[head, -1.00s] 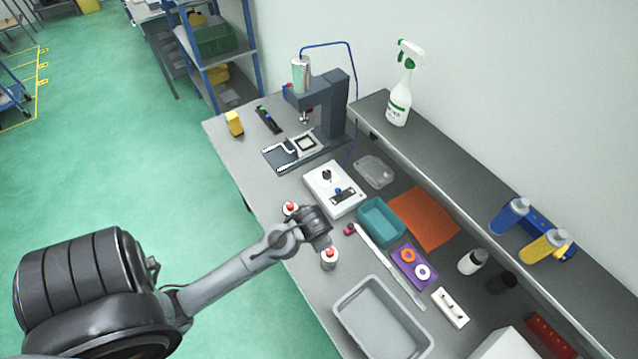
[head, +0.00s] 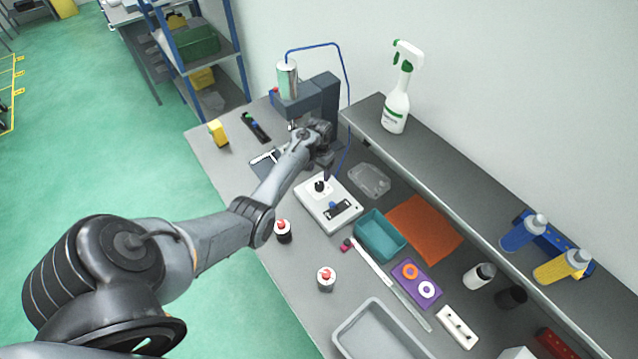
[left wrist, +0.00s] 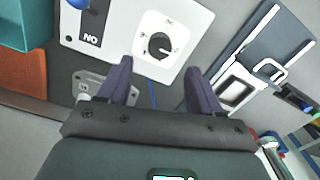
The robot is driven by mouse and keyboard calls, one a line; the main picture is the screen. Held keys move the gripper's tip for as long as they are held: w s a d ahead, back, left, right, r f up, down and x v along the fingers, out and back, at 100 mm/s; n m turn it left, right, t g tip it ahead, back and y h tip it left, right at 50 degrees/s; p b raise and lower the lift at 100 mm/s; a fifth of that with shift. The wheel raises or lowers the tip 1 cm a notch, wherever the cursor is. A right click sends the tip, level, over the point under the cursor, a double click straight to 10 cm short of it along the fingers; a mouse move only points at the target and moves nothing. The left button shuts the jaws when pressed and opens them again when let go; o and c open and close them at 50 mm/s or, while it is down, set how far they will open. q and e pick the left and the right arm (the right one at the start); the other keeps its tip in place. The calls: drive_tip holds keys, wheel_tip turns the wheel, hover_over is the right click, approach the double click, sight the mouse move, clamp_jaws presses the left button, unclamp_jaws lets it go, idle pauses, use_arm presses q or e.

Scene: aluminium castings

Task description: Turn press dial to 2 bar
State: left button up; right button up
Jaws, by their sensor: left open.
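The left wrist view shows the dial (left wrist: 158,45) from close by, pointer marks too small to read. My left gripper (left wrist: 157,75) is open and empty, its two dark fingers pointing toward the dial from either side and apart from it. In the head view my left gripper (head: 326,172) is above the far end of the box, partly hidden by the wrist. My right gripper is not in view.
A blue knob (left wrist: 80,3) sits beside the dial on the same box. The press base (left wrist: 275,50) is close on the right in the wrist view. A shelf (head: 440,160) runs along the wall.

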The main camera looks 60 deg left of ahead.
sight(319, 185)
use_arm(q)
wheel_tip(319, 185, down, 8)
drive_tip(key=shift+b, duration=0.85)
drive_tip(key=c, duration=1.1)
